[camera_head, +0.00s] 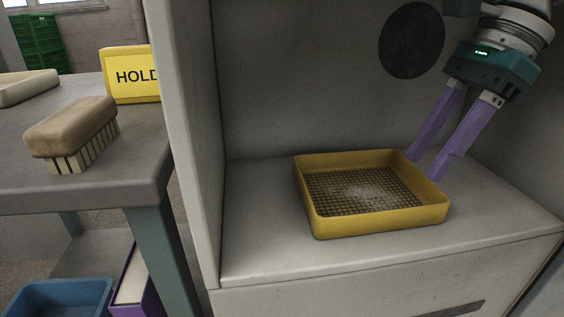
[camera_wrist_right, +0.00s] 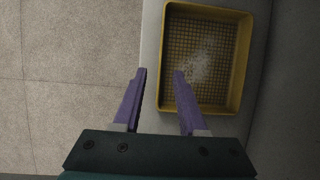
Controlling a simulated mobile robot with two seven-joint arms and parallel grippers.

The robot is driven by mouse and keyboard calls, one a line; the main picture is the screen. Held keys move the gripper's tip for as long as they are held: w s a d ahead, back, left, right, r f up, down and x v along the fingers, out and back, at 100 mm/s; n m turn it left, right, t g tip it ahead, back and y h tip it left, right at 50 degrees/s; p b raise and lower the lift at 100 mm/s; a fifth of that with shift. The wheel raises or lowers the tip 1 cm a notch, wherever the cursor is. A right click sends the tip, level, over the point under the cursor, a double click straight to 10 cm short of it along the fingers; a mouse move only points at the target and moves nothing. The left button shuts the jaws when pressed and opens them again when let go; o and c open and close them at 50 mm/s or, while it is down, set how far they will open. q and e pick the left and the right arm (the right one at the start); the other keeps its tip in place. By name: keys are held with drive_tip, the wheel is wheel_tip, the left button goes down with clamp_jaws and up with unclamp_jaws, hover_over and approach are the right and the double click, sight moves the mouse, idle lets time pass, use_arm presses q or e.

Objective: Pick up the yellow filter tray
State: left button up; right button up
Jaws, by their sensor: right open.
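The yellow filter tray (camera_head: 375,223) is a shallow square tray with a mesh bottom and pale dust on the mesh. It lies flat on the grey shelf of the machine bay. My right gripper (camera_head: 424,168) is open, its two purple fingers slanting down to the tray's right rim near the back corner. In the right wrist view, the tray (camera_wrist_right: 205,110) lies ahead. One fingertip of the gripper (camera_wrist_right: 160,72) overlaps the tray's inside and the other lies outside its near-side rim. I cannot tell whether they touch it. My left gripper is out of view.
A grey side wall (camera_head: 188,130) stands left of the tray. Beyond it, a table (camera_head: 110,180) holds a brush (camera_head: 72,130) and a yellow HOLD sign (camera_head: 132,75). A blue bin (camera_head: 60,298) is below. Bare shelf (camera_head: 260,240) surrounds the tray.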

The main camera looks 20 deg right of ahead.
sight(390, 211)
drive_tip(key=b+x, duration=0.3)
drive_tip(key=x, duration=0.7)
drive_tip(key=shift+r, duration=0.1)
drive_tip(key=c, duration=0.6)
clamp_jaws()
idle(0.6)
